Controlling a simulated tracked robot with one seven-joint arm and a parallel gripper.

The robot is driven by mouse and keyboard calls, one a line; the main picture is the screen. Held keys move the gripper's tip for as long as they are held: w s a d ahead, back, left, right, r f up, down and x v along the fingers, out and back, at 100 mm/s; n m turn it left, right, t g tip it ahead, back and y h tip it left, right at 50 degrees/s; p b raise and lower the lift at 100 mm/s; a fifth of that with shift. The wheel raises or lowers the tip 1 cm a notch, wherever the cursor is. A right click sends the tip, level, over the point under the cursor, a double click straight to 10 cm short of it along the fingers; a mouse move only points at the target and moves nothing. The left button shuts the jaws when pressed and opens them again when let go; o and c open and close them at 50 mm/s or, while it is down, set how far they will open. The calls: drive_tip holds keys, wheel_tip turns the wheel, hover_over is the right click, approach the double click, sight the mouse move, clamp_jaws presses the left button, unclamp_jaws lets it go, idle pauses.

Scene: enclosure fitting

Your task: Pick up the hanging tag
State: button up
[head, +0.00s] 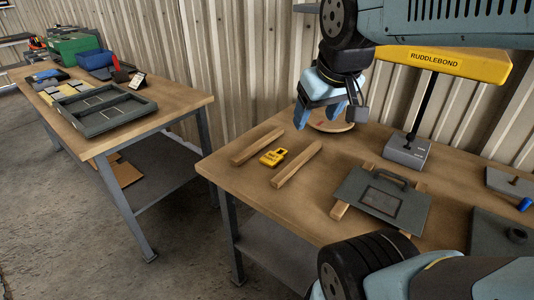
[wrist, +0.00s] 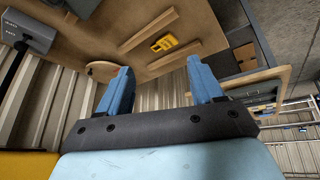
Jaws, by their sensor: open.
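A yellow tag (head: 272,158) with dark print and a narrower end lies on the wooden table, between two wooden strips. It also shows in the wrist view (wrist: 163,44), beyond my fingertips and near the top middle. I take it to be the hanging tag. My gripper (head: 329,115) has blue fingers and is open and empty. In the head view it appears above the table's back part, behind and right of the tag, near a round wooden disc (head: 331,126). In the wrist view both fingers (wrist: 161,75) are spread apart, with nothing between them. The tag is clear of the gripper.
Two wooden strips (head: 257,146) (head: 296,164) flank the tag. A grey panel with a handle (head: 381,199) lies to the right on wooden pieces. A grey stand base (head: 406,150) carries a post under a yellow sign (head: 443,64). A second bench (head: 180,102) stands left.

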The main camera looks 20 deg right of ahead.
drive_tip(key=o, duration=0.4)
drive_tip(key=w+n, duration=0.1)
drive_tip(key=w, duration=0.1)
drive_tip(key=w+f+n, duration=0.1)
drive_tip(key=w+n, duration=0.1)
drive_tip(key=w+f+n+g+h, duration=0.1)
drive_tip(key=n, duration=0.1)
drive_tip(key=shift+w, duration=0.4)
drive_tip(key=shift+o, duration=0.4)
drive_tip(key=w+f+n+h, duration=0.1)
drive_tip(key=w+f+n, duration=0.2)
drive_tip(key=w+n, duration=0.2)
drive_tip(key=shift+w+a+n+g, duration=0.4)
drive_tip(key=shift+n, duration=0.1)
drive_tip(key=n+g+h, duration=0.1)
drive_tip(key=n, duration=1.2)
hover_over(273, 156)
drive_tip(key=s+a, duration=0.2)
wheel_tip(273, 156, down, 18)
drive_tip(key=shift+s+d+f, duration=0.1)
drive_tip(key=x, duration=0.4)
drive_tip(key=shift+w+a, duration=0.25)
drive_tip(key=shift+a, duration=0.05)
drive_tip(key=shift+w+d+f, duration=0.1)
drive_tip(key=shift+d+f, duration=0.15)
drive_tip(key=shift+f, duration=0.3)
